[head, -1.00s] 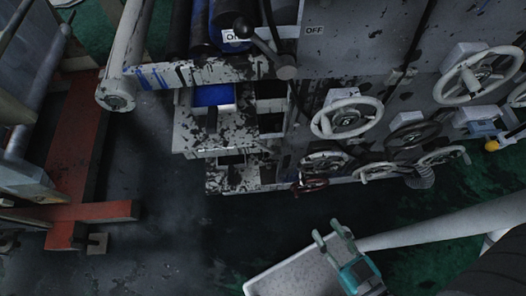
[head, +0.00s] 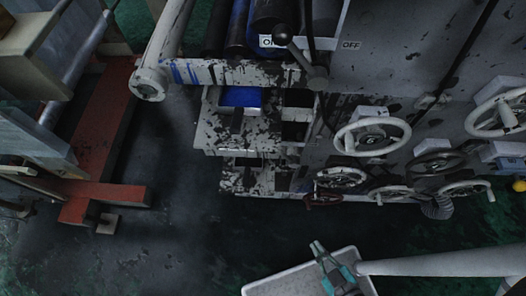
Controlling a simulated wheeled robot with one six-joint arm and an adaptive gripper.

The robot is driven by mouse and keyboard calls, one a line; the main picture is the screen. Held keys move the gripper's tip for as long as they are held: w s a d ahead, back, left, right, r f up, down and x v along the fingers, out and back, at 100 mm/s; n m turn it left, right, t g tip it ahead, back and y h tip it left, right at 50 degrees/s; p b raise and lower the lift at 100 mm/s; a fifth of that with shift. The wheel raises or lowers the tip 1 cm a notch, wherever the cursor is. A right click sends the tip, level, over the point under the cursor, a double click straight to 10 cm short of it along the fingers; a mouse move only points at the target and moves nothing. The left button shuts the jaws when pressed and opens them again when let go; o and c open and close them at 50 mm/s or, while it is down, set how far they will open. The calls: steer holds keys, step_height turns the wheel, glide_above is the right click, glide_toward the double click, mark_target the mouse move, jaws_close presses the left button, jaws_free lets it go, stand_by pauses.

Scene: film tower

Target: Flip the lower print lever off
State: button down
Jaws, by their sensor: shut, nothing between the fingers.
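The print lever (head: 299,58) is a dark rod with a black ball knob on the film tower's side. The "OFF" label (head: 351,45) is on the panel to the right of the lever. My gripper (head: 316,248) is low in the picture, well below the lever and apart from it. Its fingers are shut and empty.
Several handwheels, one of them white (head: 372,137), stick out of the machine's side panel to the right of the lever. A red frame (head: 104,180) stands on the left. Dark floor (head: 170,235) lies open between it and the machine.

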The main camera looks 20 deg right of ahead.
mark_target(284, 156)
steer(key=w+d+f+n+g+h, duration=0.1)
steer(key=w+f+n+g, duration=0.2)
steer(key=f, duration=0.5)
steer(key=w+d+f+n+h, duration=0.1)
steer(key=w+f+n+h, duration=0.2)
steer(key=f, duration=0.5)
steer(key=w+f+n+h, duration=0.3)
steer(key=w, duration=0.8)
steer(key=w+a+r+n+t+h, duration=0.1)
steer(key=w+a+r+t+h, duration=0.2)
steer(key=w+a+r+h, duration=0.45)
steer(key=w+a+r+m+t+h, duration=0.1)
steer(key=w+a+r+h, duration=0.1)
steer(key=a+r, duration=0.6)
steer(key=shift+w+a+r, duration=0.25)
steer(key=shift+w+a, duration=0.5)
steer(key=shift+a, duration=0.45)
steer(key=shift+d, duration=0.1)
steer(key=w+d+r, duration=0.3)
steer(key=w+d, duration=0.1)
steer(key=d, duration=0.6)
steer(key=shift+r, duration=0.4)
